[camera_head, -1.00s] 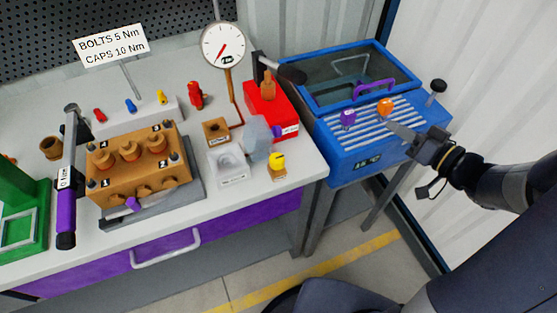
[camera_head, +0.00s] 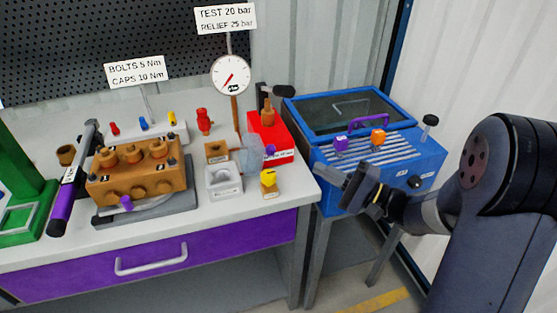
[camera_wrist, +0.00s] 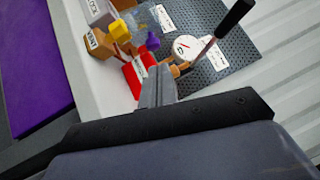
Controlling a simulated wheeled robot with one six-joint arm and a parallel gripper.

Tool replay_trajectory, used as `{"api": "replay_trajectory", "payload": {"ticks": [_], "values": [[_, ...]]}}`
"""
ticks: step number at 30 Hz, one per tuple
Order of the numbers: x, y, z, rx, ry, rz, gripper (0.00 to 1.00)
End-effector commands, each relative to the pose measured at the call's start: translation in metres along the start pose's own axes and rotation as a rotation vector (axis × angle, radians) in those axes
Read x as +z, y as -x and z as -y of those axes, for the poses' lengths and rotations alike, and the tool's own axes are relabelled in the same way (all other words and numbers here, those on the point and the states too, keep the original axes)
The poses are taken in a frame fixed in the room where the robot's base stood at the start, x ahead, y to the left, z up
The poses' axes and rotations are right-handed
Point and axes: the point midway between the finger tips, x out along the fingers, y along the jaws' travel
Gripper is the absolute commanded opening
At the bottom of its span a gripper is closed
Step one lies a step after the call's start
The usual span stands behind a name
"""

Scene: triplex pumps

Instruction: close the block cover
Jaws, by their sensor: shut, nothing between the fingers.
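The white block box (camera_head: 224,182) stands on the workbench, and its top corner shows in the wrist view (camera_wrist: 97,10). A translucent grey panel (camera_head: 252,152), which looks like its cover, stands raised beside the box's right side. I cannot see the hinge clearly. My gripper (camera_head: 320,167) is at the right end of the bench, in front of the blue machine, well apart from the box and panel. Its fingers point left. In the wrist view the gripper (camera_wrist: 158,72) is shut and empty.
A red box (camera_head: 268,140), a yellow-topped part (camera_head: 269,183) and a gauge (camera_head: 231,75) on a post stand near the block box. The blue machine (camera_head: 385,160) is behind my gripper. The brown pump block (camera_head: 137,180) is at left. The bench's front strip is clear.

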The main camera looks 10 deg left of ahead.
Motion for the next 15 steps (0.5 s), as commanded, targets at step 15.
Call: {"api": "replay_trajectory", "payload": {"ticks": [15], "values": [[0.017, -0.09, 0.0, 0.001, 0.002, 0.003, 0.0]]}}
